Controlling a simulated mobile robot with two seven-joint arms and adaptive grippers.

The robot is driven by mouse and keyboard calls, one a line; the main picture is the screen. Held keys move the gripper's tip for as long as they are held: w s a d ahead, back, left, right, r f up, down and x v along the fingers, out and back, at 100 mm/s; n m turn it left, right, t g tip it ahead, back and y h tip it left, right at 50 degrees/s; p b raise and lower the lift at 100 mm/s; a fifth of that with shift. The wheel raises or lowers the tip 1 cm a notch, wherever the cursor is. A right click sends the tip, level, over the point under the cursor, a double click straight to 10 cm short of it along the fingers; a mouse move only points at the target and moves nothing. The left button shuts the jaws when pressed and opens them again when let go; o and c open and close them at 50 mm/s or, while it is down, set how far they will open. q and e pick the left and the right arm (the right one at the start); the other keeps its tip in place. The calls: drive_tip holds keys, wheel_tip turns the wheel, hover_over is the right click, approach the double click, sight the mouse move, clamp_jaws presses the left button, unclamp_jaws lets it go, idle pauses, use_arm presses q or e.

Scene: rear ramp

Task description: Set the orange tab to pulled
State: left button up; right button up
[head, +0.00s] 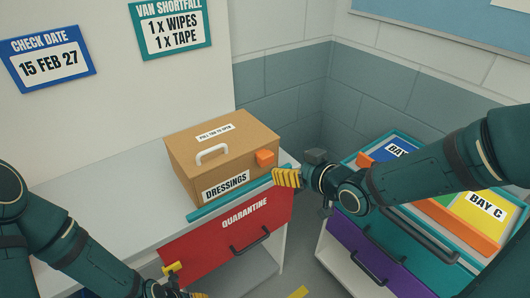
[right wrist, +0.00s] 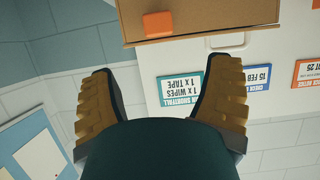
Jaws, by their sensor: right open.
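The orange tab (head: 265,158) is a small block on the front of the brown DRESSINGS box (head: 189,172), near its right end. It also shows in the right wrist view (right wrist: 158,24), beyond the fingertips and roughly centred between them. My right gripper (head: 286,178) is just right of and below the tab in the head view. Its yellow fingers are spread in the right wrist view (right wrist: 157,85), with nothing between them. My left gripper (head: 184,281) is low at the bottom edge, partly cut off, with its yellow fingers apart and away from the box.
A teal rail (head: 215,208) runs along the counter's front edge. A unit with BAY trays (head: 470,236) stands right, under my right arm.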

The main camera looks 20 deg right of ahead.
sight(268, 156)
drive_tip(key=b+x, duration=0.3)
drive_tip(key=x, duration=0.7)
drive_tip(key=shift+w+a+f, duration=0.1)
drive_tip(key=shift+w+f, duration=0.15)
drive_tip(key=shift+w+a+f, duration=0.2)
drive_tip(key=shift+w+f, duration=0.05)
drive_tip(key=shift+w, duration=0.4)
drive_tip(key=c, duration=1.3)
